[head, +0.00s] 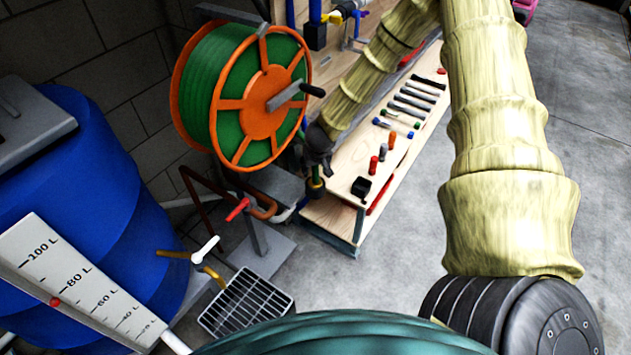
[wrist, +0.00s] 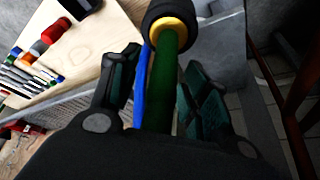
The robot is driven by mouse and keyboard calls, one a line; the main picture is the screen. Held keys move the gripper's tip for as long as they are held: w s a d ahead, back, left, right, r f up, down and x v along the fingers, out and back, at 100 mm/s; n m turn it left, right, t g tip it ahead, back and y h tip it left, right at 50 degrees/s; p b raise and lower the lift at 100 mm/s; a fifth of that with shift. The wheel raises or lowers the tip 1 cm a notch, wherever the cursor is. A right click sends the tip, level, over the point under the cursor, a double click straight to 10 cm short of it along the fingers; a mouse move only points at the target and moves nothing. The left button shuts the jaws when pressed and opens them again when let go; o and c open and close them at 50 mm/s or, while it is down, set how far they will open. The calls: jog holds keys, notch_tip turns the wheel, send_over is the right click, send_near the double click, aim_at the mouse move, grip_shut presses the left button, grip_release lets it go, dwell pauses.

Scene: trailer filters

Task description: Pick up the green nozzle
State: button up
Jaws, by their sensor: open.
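The green nozzle (wrist: 163,85) is a green shaft with a yellow ring and a thick black end. In the wrist view it runs between the two fingers of my gripper (wrist: 158,62), with the black end beyond the fingertips. The fingers are apart, one on each side of the shaft, with a visible gap on the left. In the head view my gripper (head: 319,146) is small and dark at the end of my arm. The nozzle (head: 316,183) hangs just below it, beside the workbench's end, mostly hidden above by the gripper.
An orange hose reel (head: 262,118) with green hose stands just left of my gripper. The wooden workbench (head: 335,212) holds several tools. A blue strip (wrist: 140,90) runs along the nozzle. A blue barrel (head: 100,190) and a drain grate (head: 245,302) are at left. The right floor is clear.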

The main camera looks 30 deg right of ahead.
jog(key=shift+w+d+f, duration=0.1)
jog(key=shift+w+f, duration=0.1)
jog(key=shift+f, duration=0.25)
grip_shut()
dwell(0.3)
